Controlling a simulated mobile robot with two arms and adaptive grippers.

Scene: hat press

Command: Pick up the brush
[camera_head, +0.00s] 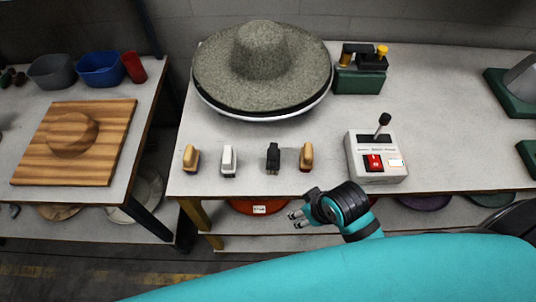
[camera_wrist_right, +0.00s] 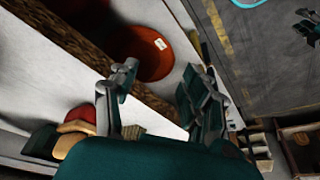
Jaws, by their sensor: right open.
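Several small brush-like blocks stand in a row near the front of the grey table: a tan one (camera_head: 191,158), a white one (camera_head: 228,160), a black one (camera_head: 273,158) and another tan one (camera_head: 306,157). I cannot tell which is the task's brush. My right gripper (camera_head: 296,218) is in front of the table's edge, apart from the blocks and nearest the right tan one. Its fingers (camera_wrist_right: 160,88) are spread and empty in the right wrist view. My left gripper is not in view.
A felt hat (camera_head: 265,65) rests on a round base behind the blocks. A control box (camera_head: 376,158) with a lever and red switch stands to their right. An orange-red disc (camera_head: 258,206) lies on the lower shelf. A wooden board (camera_head: 75,150) is on the left table.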

